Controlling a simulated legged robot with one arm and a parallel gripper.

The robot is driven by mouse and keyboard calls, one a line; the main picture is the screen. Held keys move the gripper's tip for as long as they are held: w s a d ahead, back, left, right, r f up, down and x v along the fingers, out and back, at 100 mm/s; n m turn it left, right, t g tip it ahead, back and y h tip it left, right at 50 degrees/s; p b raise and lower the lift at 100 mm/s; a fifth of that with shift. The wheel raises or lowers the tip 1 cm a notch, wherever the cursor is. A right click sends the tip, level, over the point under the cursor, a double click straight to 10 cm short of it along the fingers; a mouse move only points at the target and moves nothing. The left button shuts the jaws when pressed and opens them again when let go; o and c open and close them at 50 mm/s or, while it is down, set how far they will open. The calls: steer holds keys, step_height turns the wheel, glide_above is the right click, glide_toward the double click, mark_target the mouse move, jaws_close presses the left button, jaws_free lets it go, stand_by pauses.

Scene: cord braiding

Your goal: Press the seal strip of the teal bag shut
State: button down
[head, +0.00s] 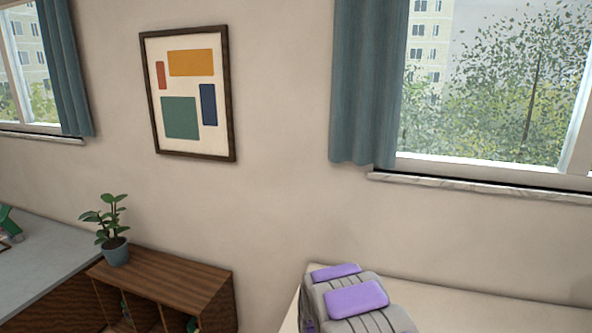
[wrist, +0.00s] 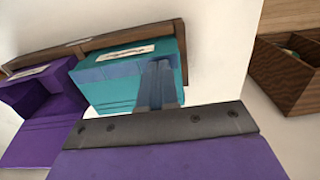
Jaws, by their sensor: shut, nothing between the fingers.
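The teal bag (wrist: 120,88) is in the wrist view, upper middle, a boxy teal shape with a lighter blue upper face and a white label. My gripper (wrist: 158,66) is shut with nothing between its fingers. Its fingers overlap the right part of the bag in the picture, and I cannot tell whether they touch it. They hide some of the bag's front. I cannot make out the seal strip clearly. The head view shows neither the bag nor my fingertips.
A purple box-like thing (wrist: 45,105) stands left of the bag, with a wooden rail (wrist: 100,38) behind both. A wooden box (wrist: 285,85) is at the right. The head view shows a wooden shelf (head: 185,268), a potted plant (head: 115,250) and a grey counter (head: 40,262).

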step_height(320, 180, up, 7)
steer(key=p, duration=0.2)
steer(key=shift+r, duration=0.15)
stand_by(0.4)
steer(key=s+d+r+n, duration=0.1)
steer(key=s+d+r, duration=0.2)
steer(key=s+r, duration=0.45)
steer(key=s+d+r, duration=0.4)
steer(key=s+r, duration=0.2)
steer(key=s, duration=0.3)
steer(key=s+d+r+n+g+b, duration=0.1)
steer(key=s+r, duration=0.1)
steer(key=s, duration=0.8)
steer(key=s+d+r+n, duration=0.1)
steer(key=s, duration=0.9)
steer(key=shift+s+r+n+g+b, duration=0.3)
steer(key=shift+s+r+g+b, duration=0.05)
steer(key=shift+s+g+b, duration=0.05)
